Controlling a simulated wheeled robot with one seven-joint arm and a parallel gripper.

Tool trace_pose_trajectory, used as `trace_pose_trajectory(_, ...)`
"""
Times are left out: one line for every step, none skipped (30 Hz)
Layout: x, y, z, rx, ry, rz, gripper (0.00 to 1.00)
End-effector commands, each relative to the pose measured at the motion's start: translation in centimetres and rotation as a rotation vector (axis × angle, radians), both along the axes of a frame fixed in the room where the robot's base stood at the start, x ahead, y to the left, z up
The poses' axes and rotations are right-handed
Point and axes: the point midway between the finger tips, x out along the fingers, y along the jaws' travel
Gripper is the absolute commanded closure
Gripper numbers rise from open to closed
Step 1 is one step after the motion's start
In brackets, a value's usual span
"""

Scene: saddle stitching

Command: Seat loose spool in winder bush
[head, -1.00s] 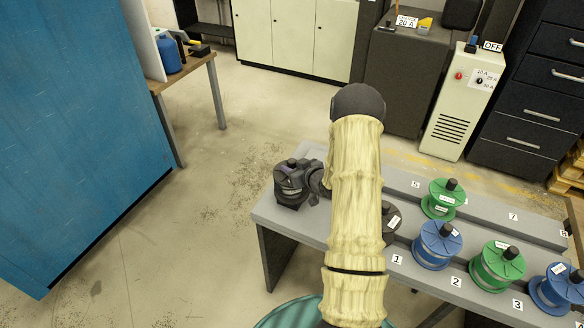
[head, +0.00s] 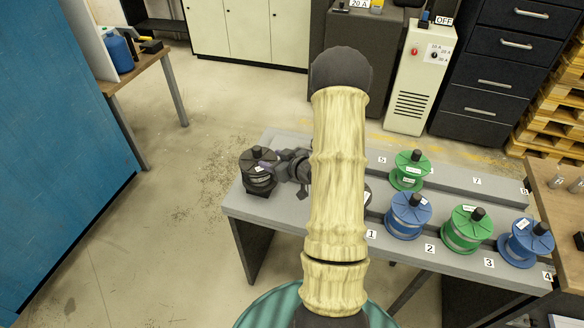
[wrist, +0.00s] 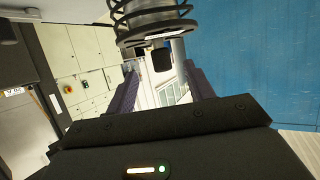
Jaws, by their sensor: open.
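A dark spool (head: 258,184) with a black knob on top stands at the left end of the grey bench, above a dark base. It looks upright; whether it sits fully down in a bush cannot be told. My gripper (head: 272,165) is just to its right, with purple finger pads reaching toward the spool. In the wrist view the spool (wrist: 150,22) fills the top middle, with its dark knob (wrist: 162,60) hanging down in the picture. The two fingers (wrist: 160,82) are spread apart, with nothing clamped between them.
On the grey bench (head: 262,210), blue and green spools stand at numbered places to the right, such as a blue one (head: 408,217) and a green one (head: 409,171). A dark disc-like part is mostly hidden behind my arm. A blue panel (head: 60,150) rises at the left.

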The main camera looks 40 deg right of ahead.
Motion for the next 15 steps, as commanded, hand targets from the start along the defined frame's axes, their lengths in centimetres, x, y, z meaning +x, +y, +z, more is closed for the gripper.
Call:
trace_pose_trajectory(-1.0, -0.3, 0.3, -0.001, -0.001, -0.003, 0.47)
trace_pose_trajectory(-1.5, -0.4, 0.5, -0.001, -0.002, -0.004, 0.47)
trace_pose_trajectory(-2.2, -0.5, 0.8, -0.001, -0.002, -0.003, 0.47)
trace_pose_trajectory(-2.8, -0.6, 1.1, -0.001, -0.003, -0.003, 0.47)
trace_pose_trajectory(-3.3, -0.7, 1.3, -0.001, -0.002, -0.003, 0.47)
trace_pose_trajectory(-4.0, -0.9, 1.6, -0.002, -0.002, -0.005, 0.47)
trace_pose_trajectory(-4.6, -1.0, 1.9, -0.001, -0.002, -0.004, 0.47)
trace_pose_trajectory(-5.1, -1.1, 2.1, -0.001, -0.002, -0.004, 0.47)
trace_pose_trajectory(-5.7, -1.1, 2.4, -0.001, -0.003, -0.003, 0.47)
trace_pose_trajectory(-6.2, -1.2, 2.6, -0.001, -0.003, -0.003, 0.47)
trace_pose_trajectory(-6.6, -1.3, 2.8, -0.001, -0.003, -0.003, 0.47)
trace_pose_trajectory(-7.0, -1.4, 3.0, -0.001, -0.004, -0.001, 0.47)
trace_pose_trajectory(-7.3, -1.5, 3.1, -0.001, -0.003, -0.001, 0.47)
trace_pose_trajectory(-7.5, -1.5, 3.2, 0.0, -0.003, -0.002, 0.47)
trace_pose_trajectory(-7.8, -1.5, 3.3, 0.0, -0.003, 0.0, 0.47)
